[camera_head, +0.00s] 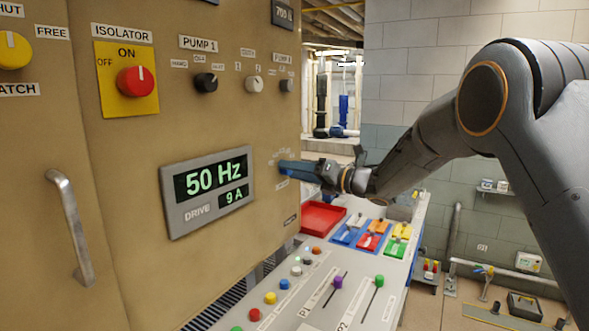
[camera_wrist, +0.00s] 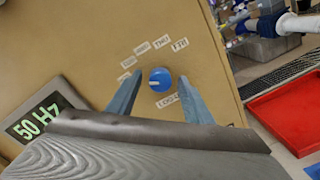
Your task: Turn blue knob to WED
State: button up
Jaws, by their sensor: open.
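The blue knob (camera_wrist: 160,79) is on the tan cabinet front, in the middle of the wrist view. A white mark on it points left. An arc of small day labels runs from its left over its top to its upper right; the right ones seem to read THU and FRI (camera_wrist: 180,44), the others are too blurred to read surely. My gripper (camera_wrist: 160,84) is open, with one finger on each side of the knob in the picture; I cannot tell whether they touch it. In the head view my gripper (camera_head: 290,168) is at the cabinet's right part and hides the knob.
A drive display (camera_head: 207,190) showing 50 Hz is left of my gripper. A red isolator switch (camera_head: 136,81) and small pump knobs (camera_head: 206,82) sit above. Below are a red tray (camera_head: 322,217) and a sloped desk (camera_head: 330,285) with buttons and levers.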

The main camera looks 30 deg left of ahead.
jog(key=c, duration=1.1)
jog(key=shift+o, duration=0.2)
jog(key=shift+m+b, duration=0.3)
jog(key=shift+b, duration=0.15)
jog(key=shift+m+b, duration=1.75)
jog(key=shift+m, duration=3.65)
